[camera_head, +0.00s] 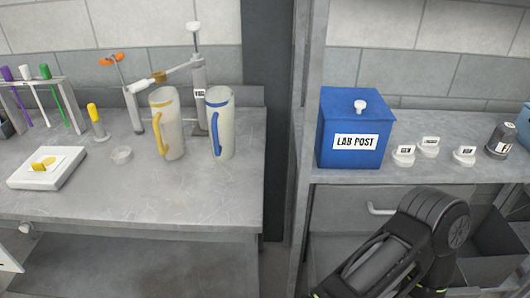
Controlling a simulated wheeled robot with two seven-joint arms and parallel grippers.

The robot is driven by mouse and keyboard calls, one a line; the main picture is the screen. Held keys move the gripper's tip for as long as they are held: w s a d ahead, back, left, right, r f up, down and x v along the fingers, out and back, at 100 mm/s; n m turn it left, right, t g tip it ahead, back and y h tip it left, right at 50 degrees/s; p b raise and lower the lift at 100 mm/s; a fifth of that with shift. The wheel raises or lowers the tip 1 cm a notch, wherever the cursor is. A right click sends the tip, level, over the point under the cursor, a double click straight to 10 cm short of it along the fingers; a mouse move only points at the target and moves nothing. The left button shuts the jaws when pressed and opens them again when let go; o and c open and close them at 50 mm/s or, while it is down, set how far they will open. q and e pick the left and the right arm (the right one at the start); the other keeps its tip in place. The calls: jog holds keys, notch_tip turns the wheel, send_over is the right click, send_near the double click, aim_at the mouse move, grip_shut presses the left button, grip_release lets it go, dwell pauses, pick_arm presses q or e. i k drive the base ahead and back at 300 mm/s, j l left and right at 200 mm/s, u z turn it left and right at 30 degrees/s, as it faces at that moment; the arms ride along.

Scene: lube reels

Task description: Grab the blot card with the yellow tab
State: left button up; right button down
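A small white card with a yellow tab (43,164) lies on top of a flat white block (22,180) at the left of the left bench. I take this for the blot card; its fine detail is too small to read. Neither of my grippers shows. A black link of my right arm reaches in at the lower right, in front of the shelf, with no fingertips in view.
A rack (38,82) stands behind. A blue LAB POST box (353,120) sits on the right shelf. The left bench's front is clear.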

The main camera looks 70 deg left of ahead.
aim_at(45, 163)
jog(key=u, duration=3.95)
jog(key=j+z, duration=0.1)
jog(key=z, duration=0.6)
jog(key=j+z, duration=0.15)
jog(key=z, duration=0.2)
jog(key=j+z, duration=0.35)
jog(key=j, duration=0.2)
jog(key=k+j+z, duration=0.1)
jog(key=j+z, duration=0.25)
jog(key=j, duration=0.2)
jog(key=k+j+z, duration=0.15)
jog(key=j+z, duration=0.2)
jog(key=j, duration=0.15)
jog(key=k+j, duration=0.15)
jog(key=j, duration=0.25)
jog(key=k+j, duration=0.15)
jog(key=j, duration=0.3)
jog(key=k+j, duration=0.1)
jog(key=j, duration=0.3)
jog(key=z, duration=0.05)
